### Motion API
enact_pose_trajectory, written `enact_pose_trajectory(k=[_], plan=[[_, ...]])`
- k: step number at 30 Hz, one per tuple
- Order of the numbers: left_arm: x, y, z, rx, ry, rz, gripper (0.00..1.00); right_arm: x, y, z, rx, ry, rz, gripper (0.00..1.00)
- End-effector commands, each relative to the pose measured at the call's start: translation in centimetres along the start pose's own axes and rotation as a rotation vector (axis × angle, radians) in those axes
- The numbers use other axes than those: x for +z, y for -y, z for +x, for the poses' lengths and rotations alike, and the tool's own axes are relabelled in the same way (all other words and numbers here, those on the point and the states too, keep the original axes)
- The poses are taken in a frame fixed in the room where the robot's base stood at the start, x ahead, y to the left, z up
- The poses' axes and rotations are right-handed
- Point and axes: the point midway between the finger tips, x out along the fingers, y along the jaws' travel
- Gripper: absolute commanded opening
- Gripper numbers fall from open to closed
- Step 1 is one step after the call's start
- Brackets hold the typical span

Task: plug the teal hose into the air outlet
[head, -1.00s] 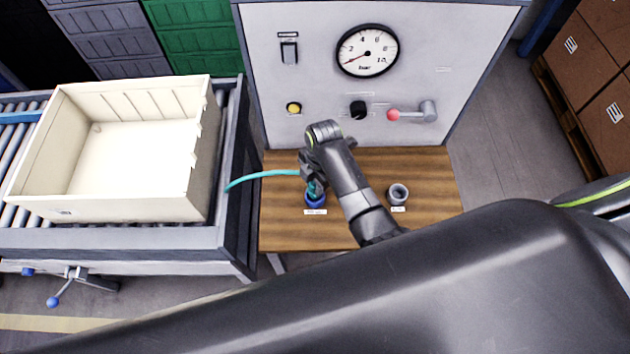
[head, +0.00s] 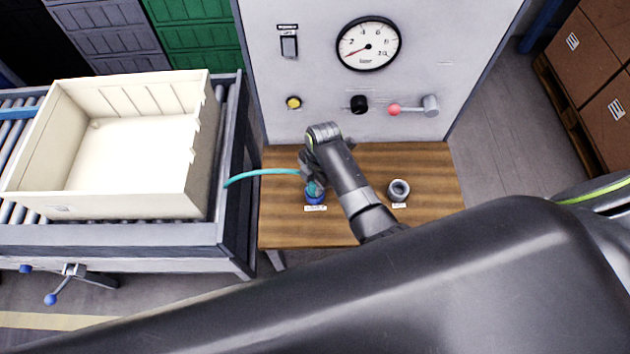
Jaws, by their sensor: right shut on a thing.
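The teal hose (head: 262,172) arches from the conveyor's side to my right gripper (head: 312,185). The gripper is shut on the hose end, directly at the blue-ringed socket (head: 315,198) on the wooden table. The hose tip is mostly hidden by the gripper, and I cannot tell how deep it sits in the blue socket. A grey socket (head: 399,190) stands to the right on the same table, empty-looking, with a small label. Both labels are too small to read. My left gripper is not in view.
Behind the wooden table (head: 430,170) stands a grey panel with a gauge (head: 368,44), a yellow button (head: 293,102), a black knob (head: 357,104) and a red-tipped lever (head: 410,107). A cream crate (head: 196,150) sits on the conveyor at left. My arm covers the lower right.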

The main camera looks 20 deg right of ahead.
Motion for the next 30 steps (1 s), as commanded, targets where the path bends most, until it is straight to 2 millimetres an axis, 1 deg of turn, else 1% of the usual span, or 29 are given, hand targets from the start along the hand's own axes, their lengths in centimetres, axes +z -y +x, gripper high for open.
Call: enact_pose_trajectory(k=[5,13,14,18,19,26,30], plan=[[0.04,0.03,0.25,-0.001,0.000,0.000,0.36,0.07,0.00,0.46,-0.001,0.000,0.000,0.04],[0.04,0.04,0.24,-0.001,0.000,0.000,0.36,0.07,-0.01,0.48,0.000,0.000,0.000,0.04],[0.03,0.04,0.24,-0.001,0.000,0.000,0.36,0.07,-0.01,0.47,0.000,0.000,0.000,0.32],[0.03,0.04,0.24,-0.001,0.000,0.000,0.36,0.07,-0.01,0.47,0.000,0.000,0.000,0.50],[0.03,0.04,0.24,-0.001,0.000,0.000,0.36,0.07,-0.01,0.47,0.000,0.000,0.000,0.54],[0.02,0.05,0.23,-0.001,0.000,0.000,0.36,0.07,0.01,0.48,-0.001,0.000,0.000,0.54],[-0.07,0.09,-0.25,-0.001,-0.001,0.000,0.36,-0.02,-0.23,-0.17,0.000,0.000,0.001,0.54]])
